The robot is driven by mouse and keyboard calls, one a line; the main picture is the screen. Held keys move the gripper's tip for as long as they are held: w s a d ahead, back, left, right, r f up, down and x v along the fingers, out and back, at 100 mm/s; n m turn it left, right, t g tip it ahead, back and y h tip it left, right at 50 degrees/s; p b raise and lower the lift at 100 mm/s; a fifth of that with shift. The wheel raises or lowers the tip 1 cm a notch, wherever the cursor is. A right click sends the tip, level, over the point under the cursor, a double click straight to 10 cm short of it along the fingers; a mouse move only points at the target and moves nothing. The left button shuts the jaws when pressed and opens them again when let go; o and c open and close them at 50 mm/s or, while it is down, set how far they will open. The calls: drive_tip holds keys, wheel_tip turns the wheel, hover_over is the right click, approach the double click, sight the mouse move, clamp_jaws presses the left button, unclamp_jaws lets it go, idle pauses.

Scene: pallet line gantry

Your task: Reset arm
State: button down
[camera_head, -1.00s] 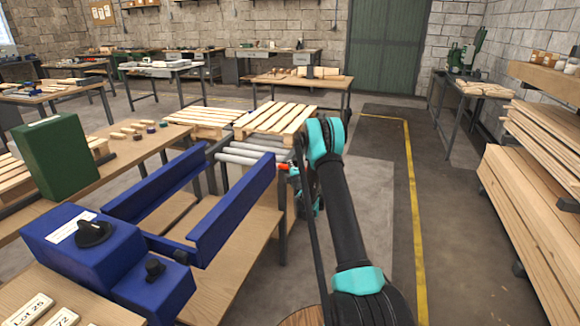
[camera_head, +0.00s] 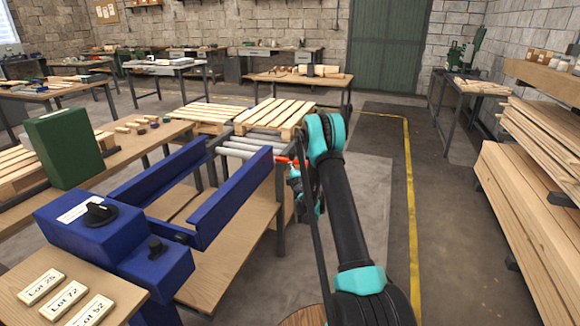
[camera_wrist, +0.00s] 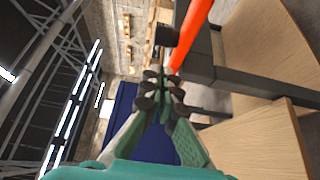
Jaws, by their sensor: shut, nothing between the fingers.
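My gripper (camera_wrist: 162,88) shows in the wrist view with its green fingers together and nothing between them. A blue surface lies behind the fingers there. An orange bar (camera_wrist: 190,35) runs past the fingertips at the upper right; I cannot tell whether it is close to them. In the head view my teal and black arm stands bent up at the centre right, to the right of the roller conveyor (camera_head: 245,147). The arm largely hides the gripper in that view.
A blue machine (camera_head: 115,240) with long side rails stands at the left front. Labelled lot plates (camera_head: 65,298) lie on the bench before it. Wooden pallets (camera_head: 275,115) sit beyond the rollers. Stacked timber (camera_head: 530,205) lines the right. Floor beside the yellow line (camera_head: 412,200) is clear.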

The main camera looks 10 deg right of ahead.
drive_tip(key=s+d+r+m+g+h, duration=0.1)
drive_tip(key=s+d+r+m+h, duration=0.5)
drive_tip(key=r, duration=0.5)
drive_tip(key=s+d+r+m+g, duration=0.2)
drive_tip(key=s+d+m, duration=0.1)
drive_tip(key=s, duration=0.4)
drive_tip(key=s+d+r+m+g, duration=0.2)
drive_tip(key=s+m, duration=0.2)
drive_tip(key=s, duration=0.3)
drive_tip(key=s+a+f+m+g+y, duration=0.1)
drive_tip(key=s+a+f+m+g, duration=0.1)
drive_tip(key=s, duration=1.1)
drive_tip(key=s+a+f+m+g+y, duration=0.1)
drive_tip(key=s+a+f+g+y, duration=0.1)
drive_tip(key=s, duration=1.2)
drive_tip(key=s+a+f+m+g+y, duration=0.2)
drive_tip(key=s+a+f+g, duration=0.2)
drive_tip(key=s, duration=0.9)
drive_tip(key=shift+s+a+f+m+g, duration=0.15)
drive_tip(key=shift+a+f+m+g, duration=0.2)
drive_tip(key=shift+f, duration=0.45)
